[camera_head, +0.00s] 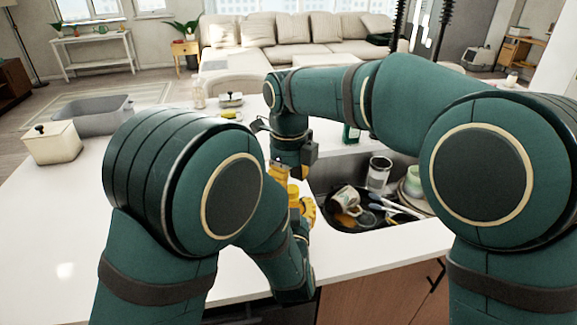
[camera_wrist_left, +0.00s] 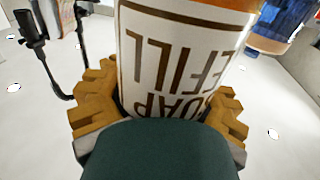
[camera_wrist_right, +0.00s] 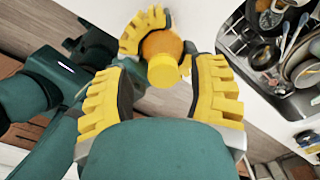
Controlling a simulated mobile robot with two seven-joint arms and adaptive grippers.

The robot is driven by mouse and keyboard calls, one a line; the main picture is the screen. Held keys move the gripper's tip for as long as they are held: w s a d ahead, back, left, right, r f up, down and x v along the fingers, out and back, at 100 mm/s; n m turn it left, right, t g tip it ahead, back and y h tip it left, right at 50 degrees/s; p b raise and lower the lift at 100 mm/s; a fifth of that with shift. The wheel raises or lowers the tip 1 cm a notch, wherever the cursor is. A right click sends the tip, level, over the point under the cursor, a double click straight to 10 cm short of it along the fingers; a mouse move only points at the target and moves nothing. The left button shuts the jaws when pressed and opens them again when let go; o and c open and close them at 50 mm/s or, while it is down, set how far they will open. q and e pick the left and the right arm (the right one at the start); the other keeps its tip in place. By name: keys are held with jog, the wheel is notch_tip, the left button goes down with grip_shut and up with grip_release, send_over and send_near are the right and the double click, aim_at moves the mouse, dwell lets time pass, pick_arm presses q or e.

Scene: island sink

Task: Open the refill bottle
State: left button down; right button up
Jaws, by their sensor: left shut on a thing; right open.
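The refill bottle (camera_wrist_left: 180,60) fills the middle of the left wrist view, with a white body, brown "SOAP REFILL" lettering and an orange end. My left gripper (camera_wrist_left: 158,112) is shut around its body. In the right wrist view, the bottle's orange top with a yellow cap (camera_wrist_right: 163,72) points toward the camera. My right gripper (camera_wrist_right: 162,95) is open there, its yellow fingers on either side of the cap; I cannot tell whether they touch it. In the head view, both grippers are close together by the sink, and my arms hide most of the bottle.
The sink (camera_head: 345,217) to the right holds a dark pan, cups, plates and utensils. A cream lidded box (camera_head: 52,145) and a grey basin (camera_head: 95,118) stand on the left of the white counter (camera_head: 50,225).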

jog(key=shift+f, duration=0.75)
jog(key=shift+c, duration=0.5)
grip_shut()
jog(key=n, duration=0.5)
jog(key=shift+s, duration=0.3)
jog(key=n, duration=0.5)
jog(key=shift+s, duration=0.15)
grip_release()
